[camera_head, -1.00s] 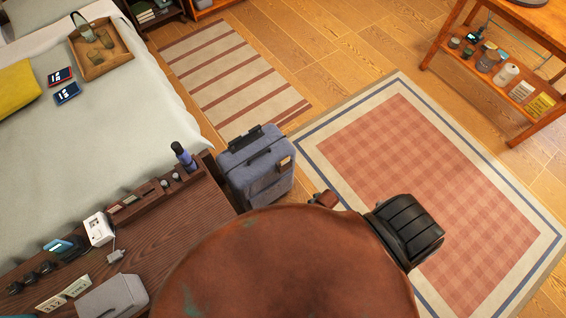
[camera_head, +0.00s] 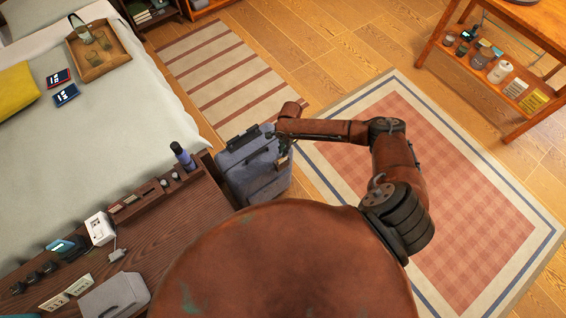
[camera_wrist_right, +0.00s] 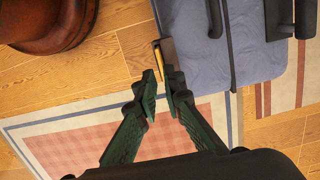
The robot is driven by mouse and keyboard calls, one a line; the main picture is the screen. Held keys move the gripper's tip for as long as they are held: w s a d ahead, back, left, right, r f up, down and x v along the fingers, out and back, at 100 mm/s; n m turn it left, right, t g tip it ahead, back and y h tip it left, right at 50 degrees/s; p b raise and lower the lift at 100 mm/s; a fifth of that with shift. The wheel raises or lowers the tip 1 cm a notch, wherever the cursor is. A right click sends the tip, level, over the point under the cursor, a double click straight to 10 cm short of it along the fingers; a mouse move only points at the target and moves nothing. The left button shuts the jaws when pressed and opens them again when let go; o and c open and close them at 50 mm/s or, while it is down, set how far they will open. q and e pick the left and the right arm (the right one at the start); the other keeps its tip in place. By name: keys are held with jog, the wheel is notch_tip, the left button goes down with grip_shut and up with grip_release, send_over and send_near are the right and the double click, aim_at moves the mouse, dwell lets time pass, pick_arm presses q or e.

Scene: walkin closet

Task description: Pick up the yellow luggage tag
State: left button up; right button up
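The yellow luggage tag (camera_wrist_right: 173,75) shows in the right wrist view as a yellow strip beside a brown piece on the side of the blue-grey suitcase (camera_wrist_right: 200,50). My right gripper (camera_wrist_right: 160,77) is open, with its two green fingers apart and their tips on either side of the tag's lower end. I cannot tell whether they touch it. In the head view, the suitcase (camera_head: 255,175) stands upright beside the dark wooden bench, and my right gripper (camera_head: 284,157) is at its right side, hiding the tag. My left gripper is not in view.
The dark wooden bench (camera_head: 165,228) with small items and the bed (camera_head: 110,140) lie left of the suitcase. A striped rug (camera_head: 225,75) and a checked rug (camera_head: 470,190) cover the floor. An orange shelf (camera_head: 470,70) stands at the upper right.

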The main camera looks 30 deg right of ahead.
jog(key=f, duration=0.2)
jog(key=f+b, duration=0.1)
jog(key=f, duration=0.2)
jog(key=f+b, duration=0.1)
jog(key=f, duration=0.1)
jog(key=shift+a+f, duration=0.2)
jog(key=shift+a, duration=0.05)
jog(key=shift+r, duration=0.15)
grip_shut()
